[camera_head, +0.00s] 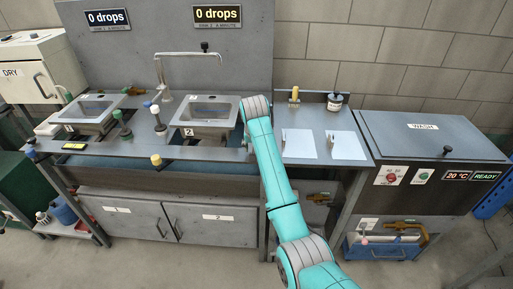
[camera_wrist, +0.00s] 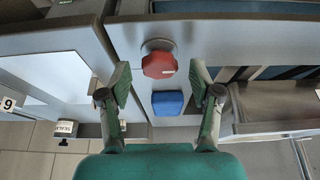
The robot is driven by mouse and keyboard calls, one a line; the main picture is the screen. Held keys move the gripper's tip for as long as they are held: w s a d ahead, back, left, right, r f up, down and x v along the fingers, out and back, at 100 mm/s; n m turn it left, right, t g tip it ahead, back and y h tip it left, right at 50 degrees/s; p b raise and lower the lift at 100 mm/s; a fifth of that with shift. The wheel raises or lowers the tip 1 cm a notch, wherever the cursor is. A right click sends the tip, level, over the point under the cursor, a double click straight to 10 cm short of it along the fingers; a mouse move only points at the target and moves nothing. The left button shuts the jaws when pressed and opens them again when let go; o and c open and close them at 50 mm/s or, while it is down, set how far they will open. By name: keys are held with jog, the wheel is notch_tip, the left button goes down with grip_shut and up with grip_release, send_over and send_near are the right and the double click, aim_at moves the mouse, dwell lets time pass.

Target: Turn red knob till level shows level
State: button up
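The red knob (camera_wrist: 159,65) sits on the grey front edge of the bench in the wrist view, with a pale mark on its right side. My gripper (camera_wrist: 160,74) is open, with one green finger on each side of the knob. The fingers appear apart from it and nothing is between them but the knob's area. A blue block-like part (camera_wrist: 168,103) shows just below the knob. In the head view, my teal arm reaches to the bench beside sink 2 (camera_head: 205,132); the knob and gripper tips are hidden there. I cannot make out a readable level display.
Several bottle-like posts, a tap (camera_head: 185,60) and sink 1 (camera_head: 91,122) stand on the bench. Two pale sheets (camera_head: 321,144) lie right of my arm. A wash unit (camera_head: 430,142) stands at far right. Two panels above read 0 drops. A small white labelled block (camera_wrist: 66,130) shows lower left.

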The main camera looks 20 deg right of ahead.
jog(key=shift+r, duration=0.1)
jog(key=v, duration=1.1)
jog(key=shift+r, duration=0.4)
jog(key=shift+s, duration=0.15)
